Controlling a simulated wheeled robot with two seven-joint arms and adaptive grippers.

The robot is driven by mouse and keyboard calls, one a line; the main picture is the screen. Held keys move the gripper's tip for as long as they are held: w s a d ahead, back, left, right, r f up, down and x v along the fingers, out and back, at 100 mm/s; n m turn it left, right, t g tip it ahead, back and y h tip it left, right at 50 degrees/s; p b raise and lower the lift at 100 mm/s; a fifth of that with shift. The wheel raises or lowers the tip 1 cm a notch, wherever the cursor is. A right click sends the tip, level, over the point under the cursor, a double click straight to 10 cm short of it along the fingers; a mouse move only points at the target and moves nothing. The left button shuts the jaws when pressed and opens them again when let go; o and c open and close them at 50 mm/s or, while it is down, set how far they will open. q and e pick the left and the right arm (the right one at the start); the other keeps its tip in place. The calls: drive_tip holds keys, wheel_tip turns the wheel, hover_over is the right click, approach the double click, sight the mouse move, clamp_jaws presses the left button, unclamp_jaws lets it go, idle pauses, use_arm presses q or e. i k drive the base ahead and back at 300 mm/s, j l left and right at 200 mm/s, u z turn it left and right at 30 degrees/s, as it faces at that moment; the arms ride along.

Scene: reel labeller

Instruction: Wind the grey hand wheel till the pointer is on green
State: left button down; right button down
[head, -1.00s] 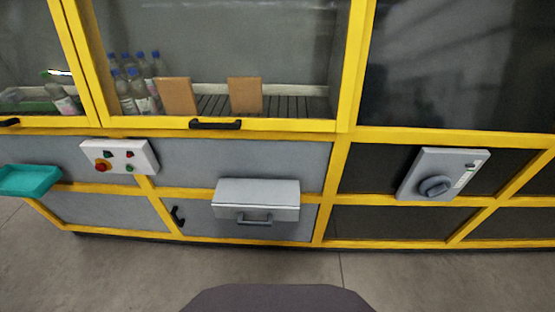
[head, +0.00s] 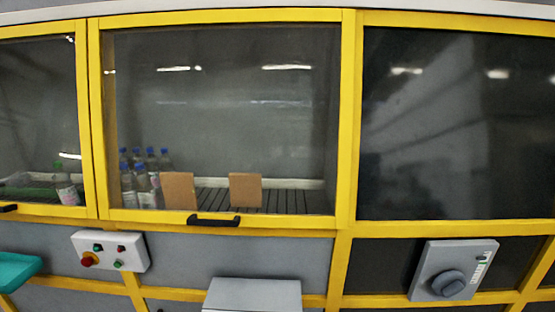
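The grey hand wheel (head: 448,284) is a dark grey round knob on a light grey panel (head: 430,264) at the lower right of the head view. The panel is fixed to the machine's yellow frame. A narrow pointer scale (head: 484,263) with a green mark runs along the panel's upper right side. It is too small to tell where the pointer stands. Neither of my grippers is in the head view, and nothing touches the wheel.
A control box (head: 110,251) with a red knob and several buttons is at the lower left, beside a teal tray (head: 15,270). A grey box (head: 254,295) juts out at bottom centre. Bottles (head: 145,180) and brown cartons (head: 245,190) stand behind a window with a black handle (head: 214,220).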

sight(450, 283)
drive_tip(key=l+z, duration=0.1)
drive_tip(key=z, duration=1.4)
